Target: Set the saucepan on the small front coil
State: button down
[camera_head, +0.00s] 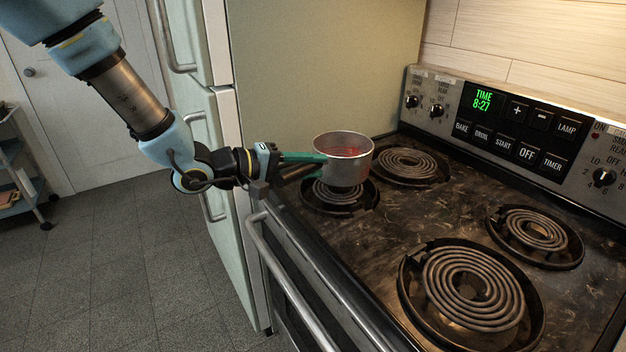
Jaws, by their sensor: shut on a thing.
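The saucepan (343,172) is a small grey metal pan, upright, with something red inside. It is over the small front coil (335,197) at the stove's left end. Its base covers the rear part of that coil, and the front part shows below it. I cannot tell whether the base touches the coil or is slightly above it. My gripper (302,164), with green fingers, comes from the left and is shut on the saucepan's handle, which the fingers partly hide.
A back coil (408,164) lies close behind the saucepan. A large front coil (473,288) and a small back coil (537,229) are empty on the right. The control panel (515,120) stands behind. The fridge (310,75) is at left, and the oven handle (285,285) juts in front.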

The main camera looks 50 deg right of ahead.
jog(key=shift+f, duration=1.9)
jog(key=c, duration=0.6)
grip_release()
jog(key=b+v, duration=0.1)
jog(key=v, duration=1.1)
jog(key=shift+a+b, duration=0.1)
jog(key=shift+b, duration=0.2)
